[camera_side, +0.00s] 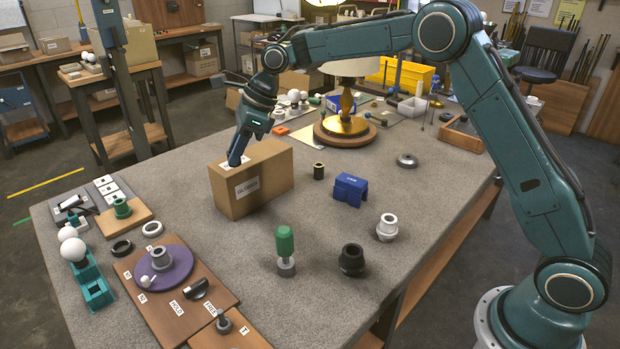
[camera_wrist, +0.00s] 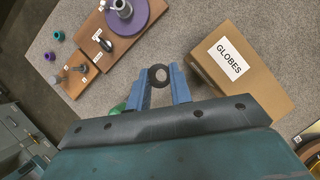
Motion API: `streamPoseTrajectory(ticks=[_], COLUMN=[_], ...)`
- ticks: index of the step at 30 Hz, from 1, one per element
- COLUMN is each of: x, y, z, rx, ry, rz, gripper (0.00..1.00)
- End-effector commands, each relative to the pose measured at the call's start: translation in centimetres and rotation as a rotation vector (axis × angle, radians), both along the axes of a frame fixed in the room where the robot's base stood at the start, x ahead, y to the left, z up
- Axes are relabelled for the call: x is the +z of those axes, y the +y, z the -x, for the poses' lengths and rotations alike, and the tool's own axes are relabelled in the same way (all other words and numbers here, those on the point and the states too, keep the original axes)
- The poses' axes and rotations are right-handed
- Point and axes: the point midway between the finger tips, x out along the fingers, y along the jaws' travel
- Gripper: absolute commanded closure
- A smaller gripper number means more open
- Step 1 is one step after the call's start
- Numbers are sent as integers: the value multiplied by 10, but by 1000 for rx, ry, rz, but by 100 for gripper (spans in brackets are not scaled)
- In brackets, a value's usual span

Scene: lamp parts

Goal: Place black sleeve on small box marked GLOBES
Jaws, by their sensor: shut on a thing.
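The small cardboard box marked GLOBES (camera_side: 270,180) stands on the grey table in the side view, its printed label facing the camera. In the wrist view the box (camera_wrist: 255,90) lies just right of the fingers, with the label clearly readable. My gripper (camera_side: 234,163) points down at the box's left end in the side view; I cannot tell the exact gap. In the wrist view my gripper (camera_wrist: 160,82) is shut on the black sleeve (camera_wrist: 151,79), a dark ring with an open hole, held between the blue fingertips.
A blue block (camera_side: 350,190) and a small dark cylinder (camera_side: 318,171) stand right of the box. A green-handled tool (camera_side: 285,245) stands in front. A wooden board with a purple disc (camera_side: 180,268) lies front left. A lamp base (camera_side: 345,130) stands behind.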

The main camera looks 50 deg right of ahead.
Motion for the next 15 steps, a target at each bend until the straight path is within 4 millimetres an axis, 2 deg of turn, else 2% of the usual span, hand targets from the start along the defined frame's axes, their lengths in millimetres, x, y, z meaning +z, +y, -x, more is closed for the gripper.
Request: streamPoseTrajectory(ticks=[3,9,15], x=[4,11,16], y=[-36,-94,-130], z=[-23,-52,-66], rx=[-170,-435,-596], ry=[-2,-9,-14], rz=[3,-4,-14], gripper=[100,100,100])
